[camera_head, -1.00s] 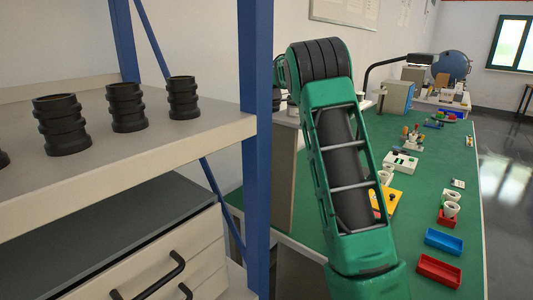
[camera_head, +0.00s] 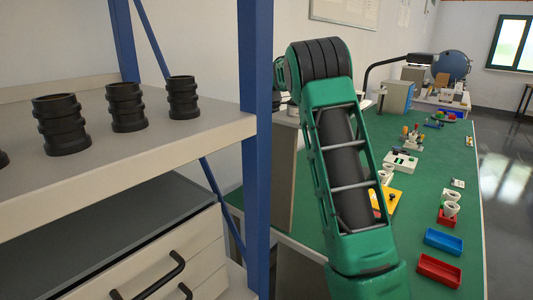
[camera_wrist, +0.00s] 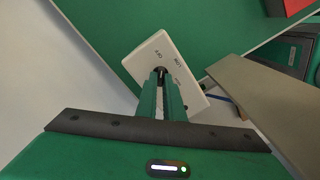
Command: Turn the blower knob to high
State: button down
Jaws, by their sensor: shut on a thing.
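In the wrist view a white panel (camera_wrist: 185,50) with small dark lettering stands tilted in the picture, and "LOW" and "OFF" seem to be among the words. The dark blower knob (camera_wrist: 159,70) shows only in part between my fingertips. My gripper (camera_wrist: 162,78) is shut on the knob, with its two green fingers reaching up to the panel. The fingers hide the lower part of the panel and most of the knob, so I cannot tell which mark the knob points to. In the head view my green arm hides the gripper, the knob and the panel.
A shelf (camera_head: 210,133) with several black ribbed cylinders (camera_head: 127,107) stands at the left, with a blue post (camera_head: 256,150) near my arm. A green bench (camera_head: 415,240) holds red and blue bins (camera_head: 443,241). A beige board edge (camera_wrist: 255,95) lies right of my fingers in the wrist view.

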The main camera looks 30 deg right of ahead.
jog(key=shift+m, duration=1)
jog(key=c, duration=1.9)
grip_release()
jog(key=shift+o, duration=0.2)
jog(key=shift+r, duration=0.25)
notch_tip(320, 180, up, 10)
jog(key=shift+r, duration=0.15)
